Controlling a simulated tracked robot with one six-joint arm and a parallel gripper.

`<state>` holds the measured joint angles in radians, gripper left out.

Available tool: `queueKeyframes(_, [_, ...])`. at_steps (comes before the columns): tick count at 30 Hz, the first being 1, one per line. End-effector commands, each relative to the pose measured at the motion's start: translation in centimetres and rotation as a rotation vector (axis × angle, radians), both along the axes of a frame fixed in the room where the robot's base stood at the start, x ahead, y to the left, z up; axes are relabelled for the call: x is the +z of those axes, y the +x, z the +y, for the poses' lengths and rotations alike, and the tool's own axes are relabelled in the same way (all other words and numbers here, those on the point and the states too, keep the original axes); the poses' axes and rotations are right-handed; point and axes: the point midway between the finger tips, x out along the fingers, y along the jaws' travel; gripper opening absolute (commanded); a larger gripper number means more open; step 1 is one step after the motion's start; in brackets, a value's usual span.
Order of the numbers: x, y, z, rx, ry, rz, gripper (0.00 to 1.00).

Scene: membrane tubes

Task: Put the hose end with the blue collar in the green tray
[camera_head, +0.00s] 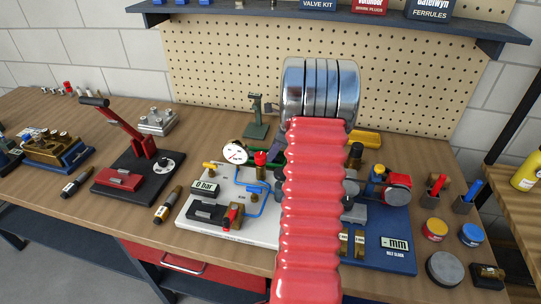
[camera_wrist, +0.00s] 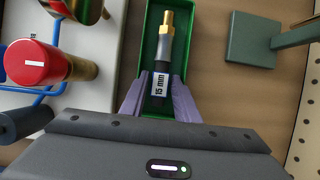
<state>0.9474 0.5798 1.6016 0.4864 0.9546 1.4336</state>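In the wrist view the green tray (camera_wrist: 147,40) lies below my gripper (camera_wrist: 160,82). A hose end with a brass tip (camera_wrist: 168,24), a grey body and a blue collar (camera_wrist: 161,92) labelled "15 mm" lies lengthwise within the tray's outline. My two purple-grey fingers stand on either side of the collar, with narrow gaps showing, so the gripper looks open. In the head view my red arm hides the gripper and most of the tray; a bit of green (camera_head: 276,153) shows left of the arm.
A white panel with a red-capped valve (camera_wrist: 35,62) and blue tubing stands close left of the tray. A green stand (camera_wrist: 250,38) is at its right, before the pegboard (camera_head: 210,70). A blue board (camera_head: 390,235) with fittings lies right of my arm.

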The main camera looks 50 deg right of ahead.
Motion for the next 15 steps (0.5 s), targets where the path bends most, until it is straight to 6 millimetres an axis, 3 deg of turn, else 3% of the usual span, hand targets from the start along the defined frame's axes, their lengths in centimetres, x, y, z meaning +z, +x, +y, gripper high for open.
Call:
queueKeyframes(8, [1.4, -0.4, -0.3, -0.001, -0.002, -0.001, 0.28])
queueKeyframes(15, [4.9, -1.7, -1.0, -0.002, -0.002, -0.002, 0.28])
